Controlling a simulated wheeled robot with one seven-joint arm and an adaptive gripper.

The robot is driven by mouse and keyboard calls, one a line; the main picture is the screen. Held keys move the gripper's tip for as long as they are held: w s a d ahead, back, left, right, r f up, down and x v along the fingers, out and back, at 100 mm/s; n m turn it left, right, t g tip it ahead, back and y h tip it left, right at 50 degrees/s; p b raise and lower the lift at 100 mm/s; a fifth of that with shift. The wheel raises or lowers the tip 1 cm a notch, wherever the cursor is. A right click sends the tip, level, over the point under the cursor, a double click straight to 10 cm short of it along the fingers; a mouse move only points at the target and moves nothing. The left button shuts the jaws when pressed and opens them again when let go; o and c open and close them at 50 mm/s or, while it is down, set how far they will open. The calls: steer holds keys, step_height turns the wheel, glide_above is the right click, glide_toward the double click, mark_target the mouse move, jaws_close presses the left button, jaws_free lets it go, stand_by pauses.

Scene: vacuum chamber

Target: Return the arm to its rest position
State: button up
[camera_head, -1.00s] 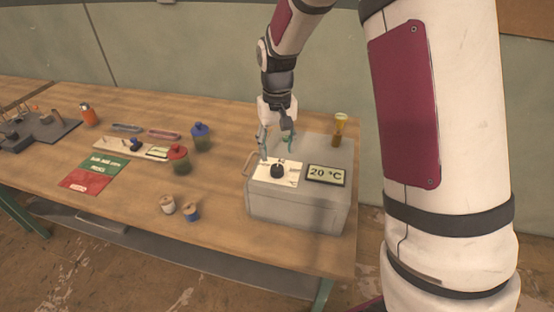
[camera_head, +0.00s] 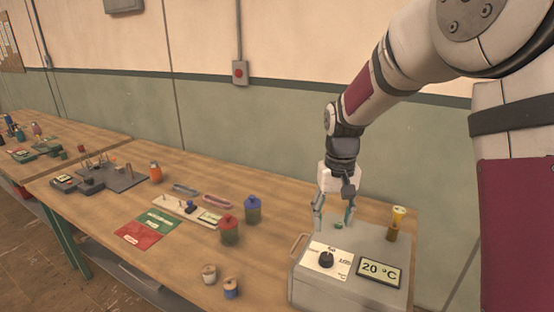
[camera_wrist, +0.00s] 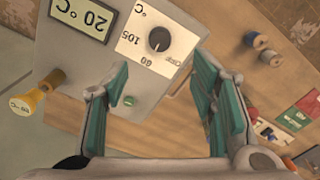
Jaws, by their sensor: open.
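The knob (camera_wrist: 159,39) and display (camera_wrist: 81,18) lie beyond the fingertips in that view. A small green button (camera_wrist: 129,101) on the box shows beside the left finger. My arm reaches down from the upper right in the head view.
Red-lidded (camera_head: 229,230) and blue-lidded (camera_head: 253,209) jars and two spools (camera_head: 231,288) stand to the left on the wooden table (camera_head: 190,262). A wall with a red-button switch (camera_head: 240,72) is behind.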

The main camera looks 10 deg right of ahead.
steer(key=s+r+t, duration=0.3)
steer(key=s+r, duration=0.9)
steer(key=s, duration=0.1)
steer(key=s+r+t, duration=0.1)
steer(key=s+t, duration=0.1)
steer(key=s, duration=1)
steer(key=shift+s+r+n, duration=0.35)
steer(key=shift+s+n, duration=0.05)
steer(key=shift+a, duration=0.1)
